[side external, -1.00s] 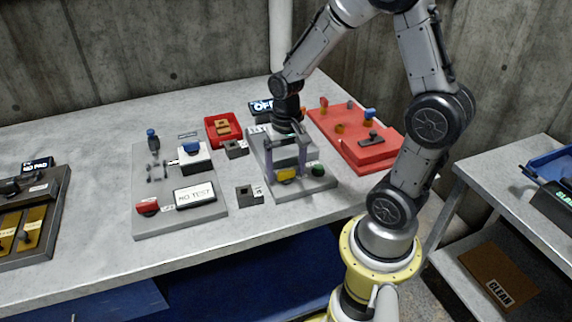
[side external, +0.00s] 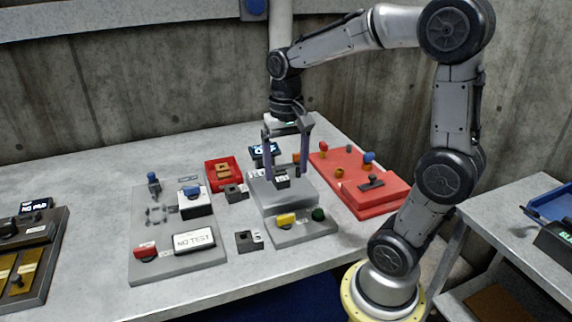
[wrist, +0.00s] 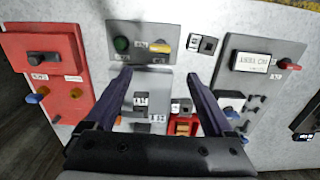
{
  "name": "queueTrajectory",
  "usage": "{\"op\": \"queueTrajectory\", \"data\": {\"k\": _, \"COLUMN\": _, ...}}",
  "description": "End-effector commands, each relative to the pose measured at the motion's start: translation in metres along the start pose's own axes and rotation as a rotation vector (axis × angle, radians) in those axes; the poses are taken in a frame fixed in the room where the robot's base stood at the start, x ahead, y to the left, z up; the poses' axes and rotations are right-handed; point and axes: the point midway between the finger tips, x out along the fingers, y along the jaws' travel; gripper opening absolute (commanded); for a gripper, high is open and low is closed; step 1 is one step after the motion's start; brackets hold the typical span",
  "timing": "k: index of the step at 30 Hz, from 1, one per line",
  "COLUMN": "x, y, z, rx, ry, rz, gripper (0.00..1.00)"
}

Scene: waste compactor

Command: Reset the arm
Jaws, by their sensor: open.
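My gripper (side external: 286,165) is open and empty, pointing down above the grey station (side external: 273,205) on the bench. Its two fingers are spread wide, with a gap between them. A small dark block (side external: 282,182) with a label sits on top of the station, below the fingers. In the wrist view my gripper (wrist: 156,77) has a finger at each side of the station's raised part, and the dark labelled block (wrist: 141,100) shows between them. The station's front carries a yellow switch (side external: 286,219) and a green button (side external: 319,214).
A red panel (side external: 385,192) with knobs lies to the right. A red tray (side external: 222,172) and small dark blocks (side external: 247,241) sit between. Open air surrounds my raised arm.

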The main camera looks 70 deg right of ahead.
Motion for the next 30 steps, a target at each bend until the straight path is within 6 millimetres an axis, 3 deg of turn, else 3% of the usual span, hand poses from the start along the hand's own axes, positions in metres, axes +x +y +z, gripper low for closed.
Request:
{"op": "queueTrajectory", "data": {"k": 10, "x": -0.002, "y": -0.002, "z": 0.001, "rx": -0.008, "ry": 0.003, "rz": -0.002, "gripper": 0.88}}
{"op": "queueTrajectory", "data": {"k": 13, "x": -0.016, "y": -0.010, "z": 0.009, "rx": -0.047, "ry": 0.047, "rz": -0.025, "gripper": 0.88}}
{"op": "queueTrajectory", "data": {"k": 18, "x": -0.043, "y": -0.014, "z": 0.058, "rx": -0.203, "ry": 0.176, "rz": -0.103, "gripper": 0.88}}
{"op": "queueTrajectory", "data": {"k": 21, "x": -0.048, "y": -0.009, "z": 0.091, "rx": -0.358, "ry": 0.269, "rz": -0.157, "gripper": 0.88}}
{"op": "queueTrajectory", "data": {"k": 25, "x": -0.042, "y": 0.001, "z": 0.122, "rx": -0.561, "ry": 0.382, "rz": -0.208, "gripper": 0.88}}
{"op": "queueTrajectory", "data": {"k": 30, "x": -0.024, "y": 0.008, "z": 0.135, "rx": -0.738, "ry": 0.450, "rz": -0.205, "gripper": 0.88}}
